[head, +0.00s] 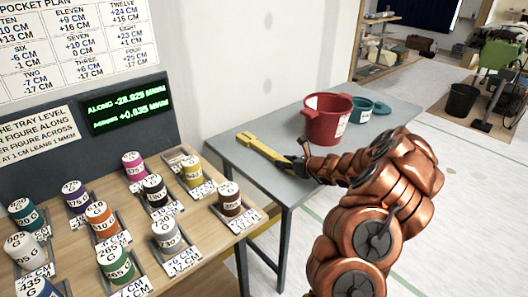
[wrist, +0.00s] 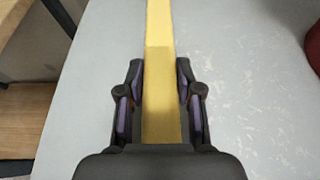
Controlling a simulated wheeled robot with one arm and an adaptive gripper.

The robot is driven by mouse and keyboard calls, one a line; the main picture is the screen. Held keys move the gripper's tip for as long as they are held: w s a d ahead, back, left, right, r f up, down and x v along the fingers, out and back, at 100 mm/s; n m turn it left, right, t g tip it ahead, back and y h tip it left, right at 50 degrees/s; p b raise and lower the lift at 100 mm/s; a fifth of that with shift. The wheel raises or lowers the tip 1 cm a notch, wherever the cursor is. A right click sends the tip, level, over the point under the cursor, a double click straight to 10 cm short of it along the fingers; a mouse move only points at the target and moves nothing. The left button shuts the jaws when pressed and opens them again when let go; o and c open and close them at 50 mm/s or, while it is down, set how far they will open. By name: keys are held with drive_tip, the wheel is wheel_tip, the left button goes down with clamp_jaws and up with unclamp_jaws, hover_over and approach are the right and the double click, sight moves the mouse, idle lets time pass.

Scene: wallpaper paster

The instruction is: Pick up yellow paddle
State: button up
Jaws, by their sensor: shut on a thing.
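The yellow paddle (head: 259,147) lies along the grey table (head: 232,143) in the head view, its wider end towards the back left. In the wrist view the paddle (wrist: 159,25) runs straight up the middle, between the fingers. My gripper (wrist: 160,75) is shut on the paddle, with one dark finger against each side. In the head view my gripper (head: 300,161) is at the paddle's near right end, partly hidden by my arm. The paddle appears at table level; I cannot tell whether it touches the top.
A red bucket (head: 325,124) stands just behind my gripper, with a teal pot (head: 360,113) beyond it. A wooden bench (head: 190,225) with several labelled, coloured weights is at the left.

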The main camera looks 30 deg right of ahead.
clamp_jaws()
drive_tip(key=shift+r, duration=0.6)
wheel_tip(320, 180, up, 2)
drive_tip(key=shift+r, duration=0.2)
drive_tip(key=s+d, duration=0.3)
drive_tip(key=s, duration=0.1)
drive_tip(key=s+d+r, duration=0.1)
drive_tip(key=s+d, duration=0.2)
drive_tip(key=s, duration=0.1)
drive_tip(key=s+d, duration=0.4)
drive_tip(key=shift+s+r, duration=0.25)
drive_tip(key=shift+s, duration=0.05)
drive_tip(key=shift+o, duration=2.3)
unclamp_jaws()
clamp_jaws()
